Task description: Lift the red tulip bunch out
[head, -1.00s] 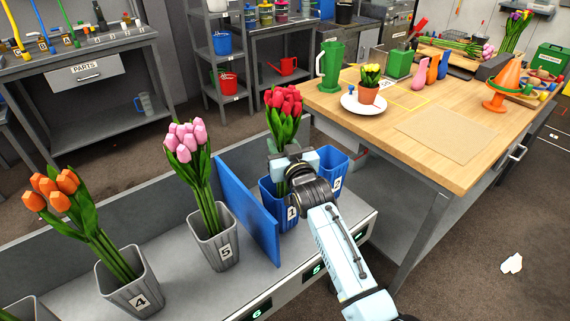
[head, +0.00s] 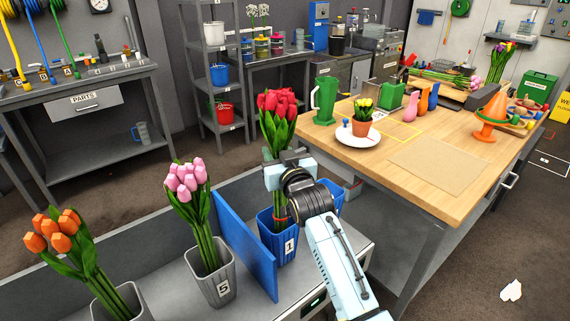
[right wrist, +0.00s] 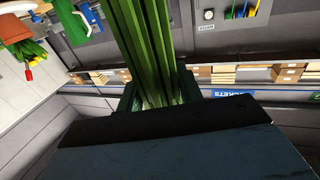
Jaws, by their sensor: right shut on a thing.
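The red tulip bunch (head: 277,110) has red heads and green stems and stands almost upright over the blue bucket (head: 285,252) marked 1. My right gripper (head: 285,160) is shut on its stems below the heads. A red band shows around the stems near the bucket's rim, and the lower stem ends are hidden inside the bucket. In the right wrist view the green stems (right wrist: 148,45) run between the two fingers. My left gripper is not in view.
A blue divider (head: 243,245) stands close left of the bucket. Pink tulips (head: 188,190) in a grey bucket marked 5 and orange tulips (head: 58,240) are further left. A second blue bucket (head: 330,197) is partly behind my arm. The wooden table (head: 455,195) is at the right.

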